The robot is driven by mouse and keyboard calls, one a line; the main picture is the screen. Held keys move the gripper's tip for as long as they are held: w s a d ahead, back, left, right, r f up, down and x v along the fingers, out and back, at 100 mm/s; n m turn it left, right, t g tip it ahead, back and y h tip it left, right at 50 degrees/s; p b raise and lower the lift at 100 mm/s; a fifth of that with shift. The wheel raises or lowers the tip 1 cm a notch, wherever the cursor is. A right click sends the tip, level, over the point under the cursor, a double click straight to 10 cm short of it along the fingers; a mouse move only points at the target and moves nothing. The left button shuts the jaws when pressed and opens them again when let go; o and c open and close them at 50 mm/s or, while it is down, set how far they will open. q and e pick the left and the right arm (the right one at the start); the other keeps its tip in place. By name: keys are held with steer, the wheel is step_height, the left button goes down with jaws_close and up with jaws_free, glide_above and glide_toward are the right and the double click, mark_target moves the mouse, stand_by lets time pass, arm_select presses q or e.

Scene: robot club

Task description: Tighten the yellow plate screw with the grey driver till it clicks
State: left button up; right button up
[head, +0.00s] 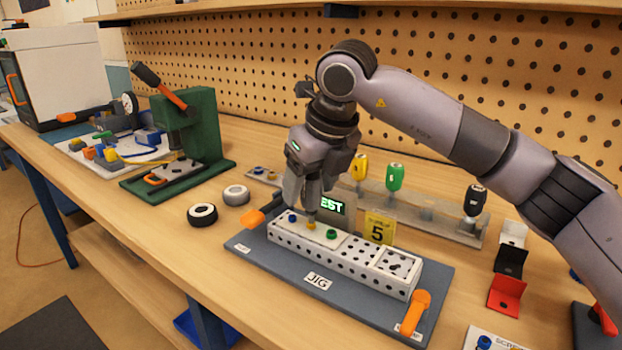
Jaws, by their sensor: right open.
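A white perforated block (345,262) lies in the jig (270,277), with a blue, a yellow and a green screw in its top plate. The yellow plate screw (311,226) is the middle one. My right gripper (303,205) is open, pointing down just above the plate near the blue screw (292,217) and the yellow screw. I see no clear grey driver; whether one is between the fingers I cannot tell. The rack (425,208) behind holds a yellow driver (359,168), a green driver (395,177) and a black driver (475,199). My left gripper is not in view.
A small screen (333,204) and a yellow card marked 5 (379,229) stand behind the block. Orange clamp handles (415,312) flank the jig. Two wheels (203,215) and a green press (200,130) are to the left.

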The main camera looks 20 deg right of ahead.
steer(key=n+g+y+p, duration=0.1)
steer(key=n+p, duration=0.1)
steer(key=n, duration=0.2)
steer(key=shift+r+n, duration=0.15)
steer(key=shift+n, duration=0.25)
steer(key=shift+n+y+p, duration=0.4)
steer(key=shift+n+y, duration=0.1)
steer(key=shift+n, duration=0.3)
steer(key=shift+g, duration=0.3)
